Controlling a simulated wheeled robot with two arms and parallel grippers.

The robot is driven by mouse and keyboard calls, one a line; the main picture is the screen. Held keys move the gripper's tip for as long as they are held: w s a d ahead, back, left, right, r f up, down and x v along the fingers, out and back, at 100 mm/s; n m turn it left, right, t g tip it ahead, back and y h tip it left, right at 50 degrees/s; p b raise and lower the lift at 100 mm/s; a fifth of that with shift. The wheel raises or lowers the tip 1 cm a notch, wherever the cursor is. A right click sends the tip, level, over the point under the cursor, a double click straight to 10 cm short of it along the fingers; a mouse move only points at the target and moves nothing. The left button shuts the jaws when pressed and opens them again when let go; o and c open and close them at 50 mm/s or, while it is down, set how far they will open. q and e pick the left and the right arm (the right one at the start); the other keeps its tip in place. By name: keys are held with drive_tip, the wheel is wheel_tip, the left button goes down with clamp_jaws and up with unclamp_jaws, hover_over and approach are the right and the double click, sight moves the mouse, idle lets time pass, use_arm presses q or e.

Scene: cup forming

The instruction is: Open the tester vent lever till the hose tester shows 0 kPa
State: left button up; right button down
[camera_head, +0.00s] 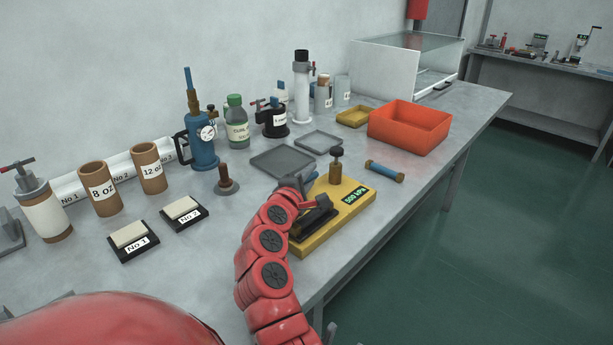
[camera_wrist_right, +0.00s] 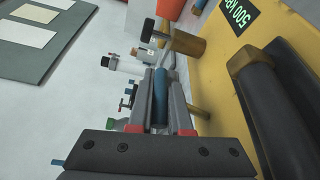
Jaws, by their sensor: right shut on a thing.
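The hose tester is a yellow base (camera_head: 358,210) at the table's front edge, also along the right of the wrist view (camera_wrist_right: 225,70). Its display (camera_head: 355,196) reads 500 kPa. A brass post with a black knob (camera_head: 336,168) stands on it, and a black cylindrical part (camera_head: 315,222) lies along its near side. My right gripper (camera_head: 298,186) is at the tester's left end. In the right wrist view its jaws (camera_wrist_right: 161,80) are shut on a blue bar (camera_wrist_right: 160,90), which looks like the vent lever's handle. The lever's pivot is hidden. My left gripper is out of view.
A blue hose piece with brass ends (camera_head: 385,170) lies right of the tester. Grey trays (camera_head: 283,161) and an orange bin (camera_head: 410,127) are behind it. A brown-handled tool (camera_head: 226,182) stands to the left. The table's front edge is close.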

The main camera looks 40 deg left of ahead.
drive_tip(key=shift+d, duration=0.15)
drive_tip(key=c, duration=0.8)
unclamp_jaws()
drive_tip(key=shift+c, duration=0.2)
drive_tip(key=p+v, duration=0.1)
drive_tip(key=v, duration=1.1)
drive_tip(key=shift+f, duration=0.15)
